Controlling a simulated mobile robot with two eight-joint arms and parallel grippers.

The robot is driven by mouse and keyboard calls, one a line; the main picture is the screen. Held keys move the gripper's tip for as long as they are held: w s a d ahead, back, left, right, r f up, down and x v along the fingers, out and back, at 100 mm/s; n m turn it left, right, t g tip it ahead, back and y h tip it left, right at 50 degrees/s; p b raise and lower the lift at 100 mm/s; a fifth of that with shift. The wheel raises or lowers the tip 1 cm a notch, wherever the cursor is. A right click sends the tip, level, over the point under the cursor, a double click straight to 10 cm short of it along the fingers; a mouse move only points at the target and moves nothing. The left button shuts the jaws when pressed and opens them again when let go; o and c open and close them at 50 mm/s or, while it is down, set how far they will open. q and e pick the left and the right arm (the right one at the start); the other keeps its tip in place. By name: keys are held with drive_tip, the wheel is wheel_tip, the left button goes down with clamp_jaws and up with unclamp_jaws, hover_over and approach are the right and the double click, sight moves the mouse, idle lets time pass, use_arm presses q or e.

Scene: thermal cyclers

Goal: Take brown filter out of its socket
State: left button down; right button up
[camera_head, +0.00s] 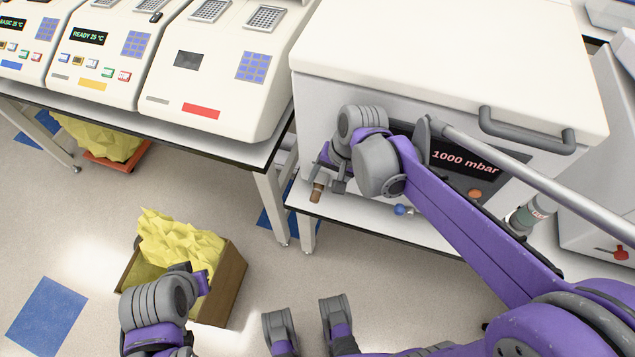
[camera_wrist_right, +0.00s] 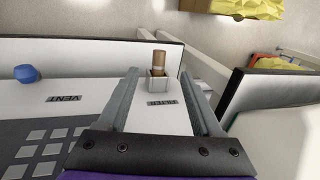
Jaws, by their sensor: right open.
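The brown filter (camera_wrist_right: 159,61) stands in a small pale square socket (camera_wrist_right: 157,83) on a white ledge in the right wrist view. In the head view the filter (camera_head: 316,193) shows at the left front of the machine marked 1000 mbar (camera_head: 340,90). My right gripper (camera_wrist_right: 158,77) is open. Its fingers lie on either side of the socket, with gaps to it. In the head view the right gripper (camera_head: 330,173) is at the ledge, partly hidden by its own wrist. My left arm shows low on the left; its gripper's opening is unclear.
A blue knob (camera_wrist_right: 26,73) sits by the VENT label. A cardboard box with yellow contents (camera_head: 228,285) stands on the floor at left. Thermal cyclers (camera_head: 215,75) stand on the left table. The machine's grey handle (camera_head: 525,130) juts out near my right arm.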

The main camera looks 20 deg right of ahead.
sight(315, 199)
drive_tip(key=b+x, duration=0.2)
drive_tip(key=x, duration=0.8)
drive_tip(key=shift+f, duration=0.15)
clamp_jaws()
drive_tip(key=shift+s, duration=0.1)
drive_tip(key=shift+s+a, duration=0.65)
drive_tip(key=shift+s, duration=0.35)
drive_tip(key=shift+s+a, duration=0.7)
drive_tip(key=shift+s, duration=0.3)
drive_tip(key=shift+r+p, duration=1.6)
drive_tip(key=shift+r, duration=0.45)
